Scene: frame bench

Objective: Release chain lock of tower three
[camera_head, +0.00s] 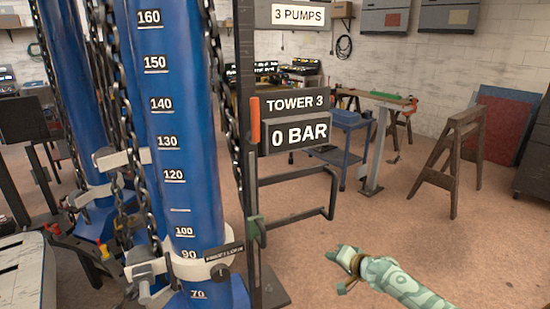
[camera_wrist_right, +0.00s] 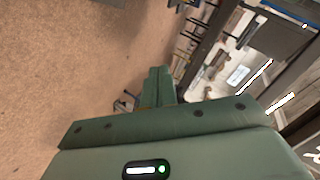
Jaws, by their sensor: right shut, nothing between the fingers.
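Tower three is a blue column (camera_head: 190,140) with a white height scale, beside a sign (camera_head: 293,102) reading TOWER 3 and a display (camera_head: 293,136) reading 0 BAR. Dark chains (camera_head: 128,130) hang down its sides. A white collar (camera_head: 200,268) wraps the column near the 90 mark, with a dark label and knob (camera_head: 221,274) on it. A grey metal clamp (camera_head: 148,268) sits at its left; I cannot tell if it is the chain lock. My right gripper (camera_head: 334,255) is shut and empty, over the floor right of the tower. Its green fingers show in the wrist view (camera_wrist_right: 158,72). My left gripper is out of view.
A dark post with a bent rail (camera_head: 300,216) stands between the tower and my right gripper. An orange handle (camera_head: 254,121) is on the post. A blue cart (camera_head: 347,140) and a wooden sawhorse (camera_head: 450,150) stand behind. The floor (camera_head: 420,240) at right is clear.

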